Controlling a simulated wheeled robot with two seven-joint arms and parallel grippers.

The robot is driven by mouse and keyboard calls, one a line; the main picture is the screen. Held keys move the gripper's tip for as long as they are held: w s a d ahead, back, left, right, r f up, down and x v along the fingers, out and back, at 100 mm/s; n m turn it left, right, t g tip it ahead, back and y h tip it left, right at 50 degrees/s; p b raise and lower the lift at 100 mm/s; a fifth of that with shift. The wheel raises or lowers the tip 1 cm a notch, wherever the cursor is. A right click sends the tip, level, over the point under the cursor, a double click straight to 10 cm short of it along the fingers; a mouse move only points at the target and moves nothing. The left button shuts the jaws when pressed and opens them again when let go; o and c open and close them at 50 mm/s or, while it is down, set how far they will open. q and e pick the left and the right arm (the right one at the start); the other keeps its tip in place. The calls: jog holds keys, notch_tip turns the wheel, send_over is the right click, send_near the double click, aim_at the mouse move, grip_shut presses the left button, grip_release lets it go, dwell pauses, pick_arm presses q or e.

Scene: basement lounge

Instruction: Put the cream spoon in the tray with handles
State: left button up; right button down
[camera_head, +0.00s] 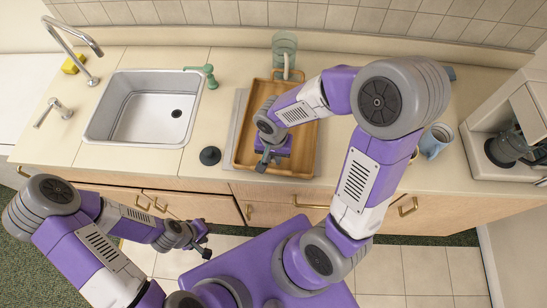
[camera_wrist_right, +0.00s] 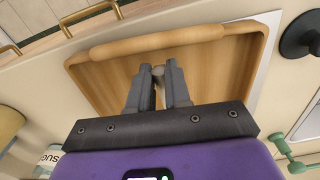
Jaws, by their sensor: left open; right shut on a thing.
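The wooden tray with handles (camera_head: 303,150) lies on the counter right of the sink. In the right wrist view its raised rim and rounded handle (camera_wrist_right: 150,41) are close by. My right gripper (camera_head: 262,163) is over the tray, near its front left part. In the wrist view the fingers (camera_wrist_right: 158,80) are shut on a small beige piece, taken to be the cream spoon (camera_wrist_right: 158,71). Most of the spoon is hidden by the fingers; I cannot tell whether it touches the tray floor. My left gripper (camera_head: 203,244) is open and empty, low in front of the cabinets.
A glass jar (camera_head: 285,50) stands behind the tray. A blue mug (camera_head: 435,141) and a coffee maker (camera_head: 507,146) are at the right.

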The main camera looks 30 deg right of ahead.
jog(key=shift+w+f, duration=0.1)
jog(key=shift+f, duration=0.95)
jog(key=shift+f, duration=0.15)
jog(key=c, duration=1.5)
grip_release()
jog(key=shift+b, duration=0.35)
jog(key=o, duration=0.4)
jog(key=shift+r+p, duration=0.35)
jog(key=shift+r, duration=0.1)
notch_tip(320, 180, up, 12)
jog(key=p, duration=0.2)
jog(key=shift+f+p, duration=0.25)
jog(key=shift+p, duration=0.05)
